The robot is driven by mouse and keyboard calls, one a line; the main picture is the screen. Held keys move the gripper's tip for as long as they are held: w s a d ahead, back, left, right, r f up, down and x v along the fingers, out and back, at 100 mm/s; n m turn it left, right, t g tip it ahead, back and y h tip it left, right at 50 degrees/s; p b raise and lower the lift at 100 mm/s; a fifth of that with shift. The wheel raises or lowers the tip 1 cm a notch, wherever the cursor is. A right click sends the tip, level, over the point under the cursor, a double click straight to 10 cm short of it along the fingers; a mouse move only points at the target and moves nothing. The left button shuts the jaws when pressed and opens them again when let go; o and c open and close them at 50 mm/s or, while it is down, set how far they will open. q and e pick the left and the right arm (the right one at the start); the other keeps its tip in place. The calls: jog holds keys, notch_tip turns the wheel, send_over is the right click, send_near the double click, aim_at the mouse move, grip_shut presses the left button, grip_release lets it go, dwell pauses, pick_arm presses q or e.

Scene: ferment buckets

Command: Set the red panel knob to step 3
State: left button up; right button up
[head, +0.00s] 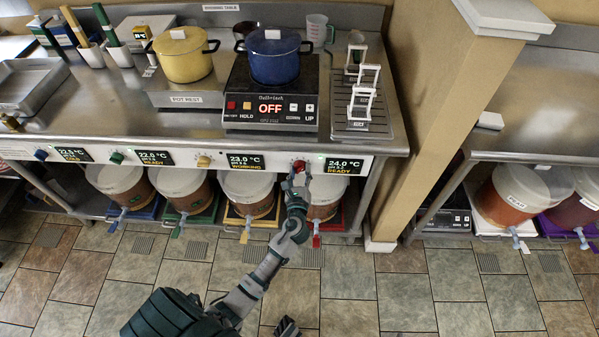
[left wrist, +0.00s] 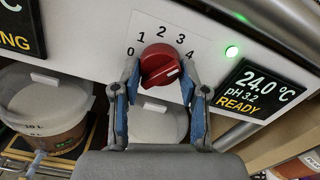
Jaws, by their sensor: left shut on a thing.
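The red panel knob (left wrist: 160,64) sits on the white control panel, with the numbers 0 to 4 in an arc over it. A white mark shows on the lower right of its face, below the 4; I cannot tell which step is set. My left gripper (left wrist: 158,92) has its blue-padded fingers on both sides of the knob and is shut on it. In the head view, my left gripper (head: 297,182) reaches up to the red knob (head: 299,166) at the panel's right part. My right gripper is not clearly in view.
The display (head: 344,166) right of the knob reads 24.0 °C, pH 3.2, READY, with a green light (left wrist: 232,51) beside it. Lidded buckets (head: 249,195) stand below the panel. A blue pot (head: 274,57) stands on a hob reading OFF. A post (head: 425,120) rises at right.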

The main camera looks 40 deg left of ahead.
pick_arm(q)
jog(key=shift+w+r+n, duration=0.1)
jog(key=shift+n, duration=1.5)
jog(key=o, duration=1.2)
jog(key=shift+c, duration=0.2)
jog(key=shift+w, duration=0.1)
jog(key=v, duration=1.2)
jog(key=shift+f, duration=0.2)
jog(key=shift+a, duration=0.1)
